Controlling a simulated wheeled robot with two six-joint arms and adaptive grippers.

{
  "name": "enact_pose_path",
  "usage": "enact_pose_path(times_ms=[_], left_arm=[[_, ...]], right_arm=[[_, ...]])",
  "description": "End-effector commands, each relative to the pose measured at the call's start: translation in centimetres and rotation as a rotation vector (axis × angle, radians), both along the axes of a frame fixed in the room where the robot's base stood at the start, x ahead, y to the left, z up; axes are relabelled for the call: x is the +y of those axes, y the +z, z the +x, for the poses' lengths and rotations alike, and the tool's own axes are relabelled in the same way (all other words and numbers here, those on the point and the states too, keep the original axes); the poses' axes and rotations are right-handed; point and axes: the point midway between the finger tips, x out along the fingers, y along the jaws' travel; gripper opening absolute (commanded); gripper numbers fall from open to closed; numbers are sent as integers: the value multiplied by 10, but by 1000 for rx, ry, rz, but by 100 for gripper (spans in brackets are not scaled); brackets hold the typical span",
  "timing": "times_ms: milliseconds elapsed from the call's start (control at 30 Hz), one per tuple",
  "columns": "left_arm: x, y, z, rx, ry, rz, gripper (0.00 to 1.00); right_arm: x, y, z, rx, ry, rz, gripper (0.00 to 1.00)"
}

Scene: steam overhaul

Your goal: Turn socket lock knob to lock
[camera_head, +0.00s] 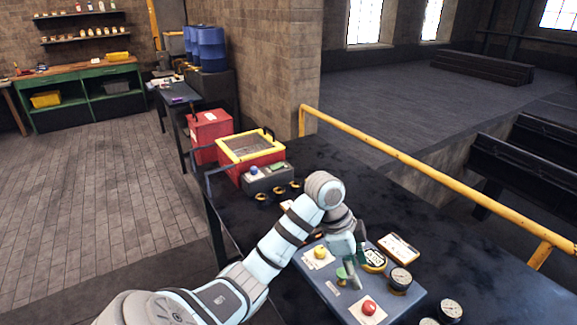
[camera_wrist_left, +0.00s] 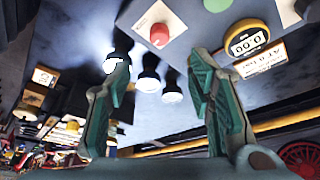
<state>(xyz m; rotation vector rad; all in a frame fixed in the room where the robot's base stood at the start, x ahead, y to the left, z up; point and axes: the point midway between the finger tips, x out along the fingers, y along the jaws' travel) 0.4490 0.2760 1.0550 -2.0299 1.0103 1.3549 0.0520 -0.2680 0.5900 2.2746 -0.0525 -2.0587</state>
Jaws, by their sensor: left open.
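A grey control panel (camera_head: 322,287) lies on the dark table. It carries a yellow knob (camera_head: 320,252) on a white card, a red knob (camera_head: 368,307) on a white card, and a green round part (camera_head: 341,272) between them. I cannot tell which is the socket lock knob. My left gripper (camera_head: 356,268) is over the panel beside the green part and hides some of it. In the left wrist view the gripper (camera_wrist_left: 160,62) is open, with nothing between its fingers. The red knob (camera_wrist_left: 158,33) and a green patch (camera_wrist_left: 288,10) show beyond the fingertips.
A red-yellow bin (camera_head: 250,150) is farther back. A yellow rail (camera_head: 430,176) runs along the right.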

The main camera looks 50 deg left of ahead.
Motion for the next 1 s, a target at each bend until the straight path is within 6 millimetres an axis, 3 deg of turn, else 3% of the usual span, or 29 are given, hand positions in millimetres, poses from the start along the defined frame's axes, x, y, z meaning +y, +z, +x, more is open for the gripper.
enact_pose_path(times_ms=[33,67,200,500,867,1000], left_arm=[[5,15,-3,-3,0,5,48],[3,10,-7,6,9,4,48],[-8,-33,-26,32,96,27,48],[-29,-100,-81,57,301,63,48],[-40,-147,-174,53,621,95,48],[-35,-179,-201,55,750,111,48]], right_arm=[[0,3,0,0,0,0,40],[0,3,0,0,0,0,40],[0,1,0,0,0,0,40],[0,1,0,0,0,0,40],[0,0,0,0,0,0,40],[0,-8,0,0,0,0,40]])
